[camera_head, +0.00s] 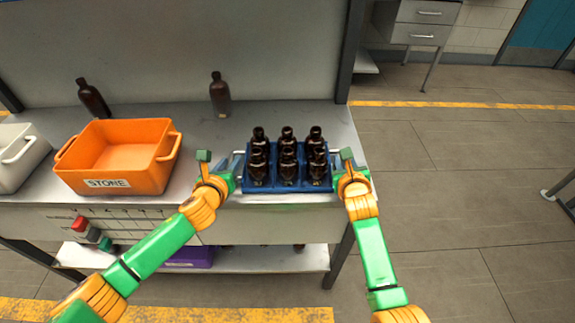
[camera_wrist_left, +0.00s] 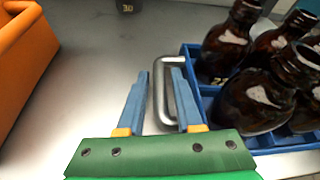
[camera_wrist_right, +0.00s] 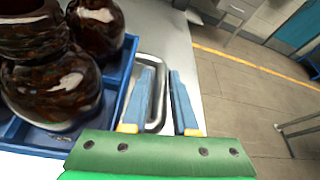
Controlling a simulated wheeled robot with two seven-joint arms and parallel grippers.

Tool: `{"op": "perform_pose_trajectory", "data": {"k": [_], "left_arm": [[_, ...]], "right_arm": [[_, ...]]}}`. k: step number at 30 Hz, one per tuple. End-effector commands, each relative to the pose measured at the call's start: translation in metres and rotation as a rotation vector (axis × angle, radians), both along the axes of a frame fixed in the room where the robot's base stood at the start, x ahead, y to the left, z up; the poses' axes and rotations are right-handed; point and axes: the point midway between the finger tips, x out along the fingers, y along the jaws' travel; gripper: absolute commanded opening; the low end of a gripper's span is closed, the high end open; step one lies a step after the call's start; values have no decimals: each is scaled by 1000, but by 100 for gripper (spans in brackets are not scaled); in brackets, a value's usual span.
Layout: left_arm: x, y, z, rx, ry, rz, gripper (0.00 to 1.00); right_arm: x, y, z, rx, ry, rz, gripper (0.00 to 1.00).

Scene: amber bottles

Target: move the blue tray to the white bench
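The blue tray (camera_head: 287,186) stands near the front edge of a grey metal bench and holds several dark amber bottles (camera_head: 287,155) upright in its compartments. It has a metal handle on each side. My left gripper (camera_head: 221,166) is at the left handle (camera_wrist_left: 165,65). In the left wrist view its fingers are apart, with the handle bar showing between them. My right gripper (camera_head: 346,166) is at the right handle (camera_wrist_right: 150,62). In the right wrist view its fingers are apart, with the handle partly behind the left finger. I cannot tell whether either gripper touches its handle.
An orange bin (camera_head: 117,157) labelled STONE stands left of the tray, with a white bin (camera_head: 20,157) beyond it. Two loose bottles stand at the back, one at left (camera_head: 93,99), one nearer centre (camera_head: 220,95). Floor is open at right; a drawer unit (camera_head: 420,30) stands behind.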

Motion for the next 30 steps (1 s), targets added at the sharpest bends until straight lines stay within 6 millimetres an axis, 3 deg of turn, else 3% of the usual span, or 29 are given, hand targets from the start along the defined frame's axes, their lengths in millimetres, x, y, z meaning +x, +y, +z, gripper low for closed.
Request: {"op": "perform_pose_trajectory", "data": {"k": [9,12,14,30], "left_arm": [[2,0,-1,0,0,0,35],[2,0,-1,0,0,0,10],[1,0,-1,0,0,0,0],[1,0,-1,0,0,0,0]], "right_arm": [[3,0,-1,1,0,0,27],[3,0,-1,1,1,-1,3],[3,0,-1,0,1,0,0],[2,0,-1,1,1,-1,0]]}}
